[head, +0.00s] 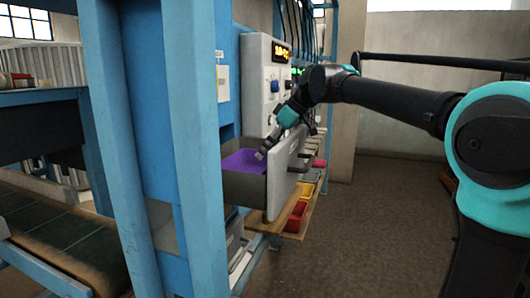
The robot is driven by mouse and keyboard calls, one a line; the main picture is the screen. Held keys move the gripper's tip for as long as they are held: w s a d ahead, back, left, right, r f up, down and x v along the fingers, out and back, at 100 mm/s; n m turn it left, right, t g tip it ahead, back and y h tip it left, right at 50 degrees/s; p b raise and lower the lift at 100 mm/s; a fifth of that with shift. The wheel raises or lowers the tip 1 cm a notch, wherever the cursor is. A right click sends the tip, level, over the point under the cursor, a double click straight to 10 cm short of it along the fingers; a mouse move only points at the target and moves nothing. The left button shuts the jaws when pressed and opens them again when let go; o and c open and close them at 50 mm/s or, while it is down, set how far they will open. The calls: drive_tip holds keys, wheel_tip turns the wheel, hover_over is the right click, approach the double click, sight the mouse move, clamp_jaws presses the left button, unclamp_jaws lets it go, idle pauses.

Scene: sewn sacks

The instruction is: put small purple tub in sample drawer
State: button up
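The sample drawer (285,178) is a grey drawer pulled out from the blue-framed station, with its pale front facing right. A flat purple surface (243,162) shows inside it. I cannot tell whether this is the small purple tub or the drawer's lining. My gripper (265,151) reaches down over the drawer from the right, with its tip at the purple surface near the drawer's front wall. I cannot tell whether it touches the purple surface. The fingers are small and dark, so their opening and anything between them cannot be made out.
A grey control panel (266,85) with a lit display stands behind the drawer. A wooden shelf (287,222) with red and yellow bins sits below it. Blue posts (195,130) and a dark conveyor belt (60,240) are at left. The floor (370,230) at right is clear.

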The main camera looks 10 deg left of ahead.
drive_tip(key=v, duration=1.1)
drive_tip(key=shift+d+r, duration=0.2)
drive_tip(key=shift+r, duration=0.15)
drive_tip(key=shift+c, duration=0.6)
